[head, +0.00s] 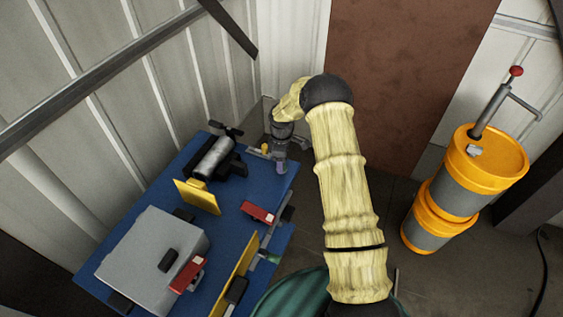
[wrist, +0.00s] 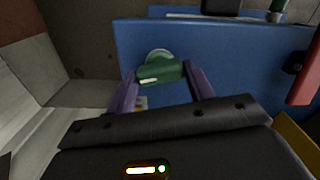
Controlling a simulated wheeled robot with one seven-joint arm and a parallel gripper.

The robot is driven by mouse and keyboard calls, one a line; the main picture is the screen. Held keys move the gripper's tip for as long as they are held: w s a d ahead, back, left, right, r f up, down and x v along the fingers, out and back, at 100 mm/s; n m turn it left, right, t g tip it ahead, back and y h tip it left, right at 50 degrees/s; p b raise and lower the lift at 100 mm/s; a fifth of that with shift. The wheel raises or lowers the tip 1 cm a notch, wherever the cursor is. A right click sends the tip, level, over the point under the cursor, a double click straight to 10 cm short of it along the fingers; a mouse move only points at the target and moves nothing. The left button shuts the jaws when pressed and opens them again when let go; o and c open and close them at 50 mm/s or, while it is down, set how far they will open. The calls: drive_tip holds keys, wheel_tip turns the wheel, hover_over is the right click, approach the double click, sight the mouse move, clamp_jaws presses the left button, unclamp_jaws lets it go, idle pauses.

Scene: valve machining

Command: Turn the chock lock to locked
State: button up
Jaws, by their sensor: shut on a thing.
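A green handle (wrist: 160,73) with a pale round disc behind it sits on the side of the blue bench in the wrist view. I take it to be the chock lock. My gripper (wrist: 160,82) has its two purple fingers on either side of the green handle and is shut on it. A pale mark shows on the handle, which tilts slightly, its right end higher. In the head view my gripper (head: 282,166) is at the bench's far right corner. The handle is hidden there, so I cannot read its lock state.
The blue bench (head: 150,190) carries a grey box (head: 150,250), a metal cylinder in a black holder (head: 213,158), yellow plates (head: 197,197) and red blocks (head: 258,212). An orange and grey drum (head: 465,175) stands right. Corrugated walls close off the left and back.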

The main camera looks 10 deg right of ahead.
drive_tip(key=shift+w+m, duration=0.1)
drive_tip(key=shift+m, duration=1.2)
drive_tip(key=shift+r, duration=0.1)
drive_tip(key=o, duration=1)
wheel_tip(320, 180, up, 17)
drive_tip(key=shift+r+b, duration=0.15)
drive_tip(key=shift+b, duration=0.7)
drive_tip(key=shift+r, duration=0.1)
